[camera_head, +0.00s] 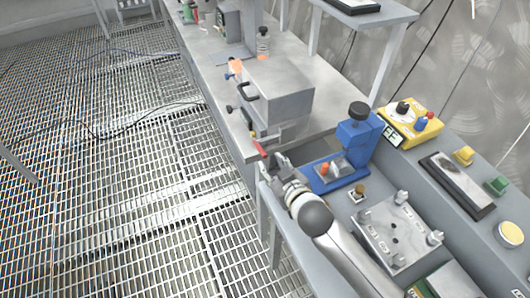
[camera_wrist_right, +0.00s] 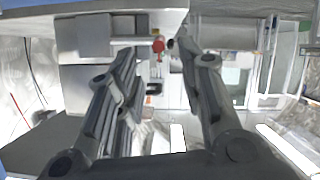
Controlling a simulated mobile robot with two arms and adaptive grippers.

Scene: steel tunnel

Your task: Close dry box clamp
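The dry box (camera_head: 278,92) is a grey metal box on the steel bench, with a black handle (camera_head: 249,92) on its front. A clamp with a red-tipped lever (camera_head: 260,149) sits at its lower near corner; the lever points out toward my right gripper (camera_head: 274,165). In the right wrist view my two fingers are spread apart, and the round red tip (camera_wrist_right: 158,46) shows between and beyond the fingertips. I cannot tell whether a finger touches the lever. My left gripper is not in view.
A blue press-like fixture (camera_head: 354,140) stands just right of my right gripper. A yellow control box (camera_head: 410,125) and a metal plate with posts (camera_head: 398,232) are further right. The grated floor (camera_head: 130,190) on the left is mostly clear, with cables across it.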

